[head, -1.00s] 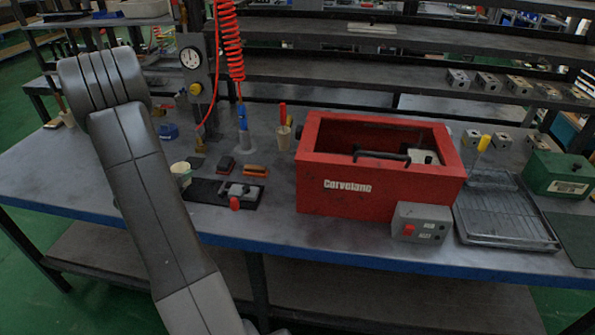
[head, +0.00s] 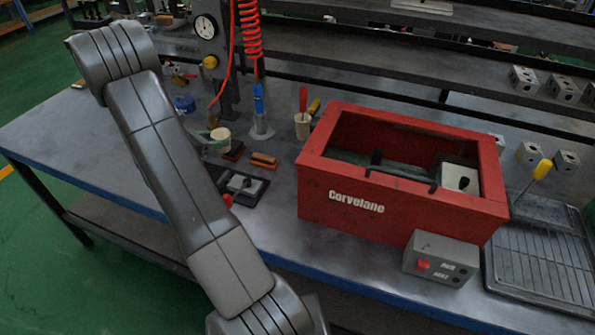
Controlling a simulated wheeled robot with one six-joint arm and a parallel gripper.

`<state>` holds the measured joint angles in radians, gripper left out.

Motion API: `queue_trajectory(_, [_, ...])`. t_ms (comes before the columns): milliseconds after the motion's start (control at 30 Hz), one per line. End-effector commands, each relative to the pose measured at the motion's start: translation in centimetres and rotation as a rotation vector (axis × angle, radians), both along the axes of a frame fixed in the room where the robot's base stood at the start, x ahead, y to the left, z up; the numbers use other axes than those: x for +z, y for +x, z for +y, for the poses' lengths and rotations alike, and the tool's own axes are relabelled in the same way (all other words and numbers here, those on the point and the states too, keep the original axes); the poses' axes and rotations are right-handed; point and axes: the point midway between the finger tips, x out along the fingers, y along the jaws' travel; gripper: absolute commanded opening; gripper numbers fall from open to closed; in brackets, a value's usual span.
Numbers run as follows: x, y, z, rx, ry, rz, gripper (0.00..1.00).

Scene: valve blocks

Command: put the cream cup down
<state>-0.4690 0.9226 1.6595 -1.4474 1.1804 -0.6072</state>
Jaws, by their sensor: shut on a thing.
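The cream cup (head: 220,136) is in the head view, just right of my forearm, near the black and orange brushes. My gripper (head: 212,142) is mostly hidden behind my own arm. Only a small grey part of it shows at the cup's left side, and it is shut on the cup. The cup looks upright. I cannot tell whether its base touches the bench or is a little above it.
A second cream cup (head: 302,126) holds tools. An orange brush (head: 263,160) lies near the held cup. Bare bench (head: 285,185) shows left of the red box.

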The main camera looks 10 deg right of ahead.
Motion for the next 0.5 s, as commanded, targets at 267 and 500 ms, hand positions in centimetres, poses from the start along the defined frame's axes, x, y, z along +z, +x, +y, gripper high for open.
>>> queue_trajectory(267, [-0.2,-4.4,-6.6,-0.004,0.0,0.001,0.23])
queue_trajectory(500, [-0.3,-8.0,-12.0,-0.005,0.0,0.0,0.23])
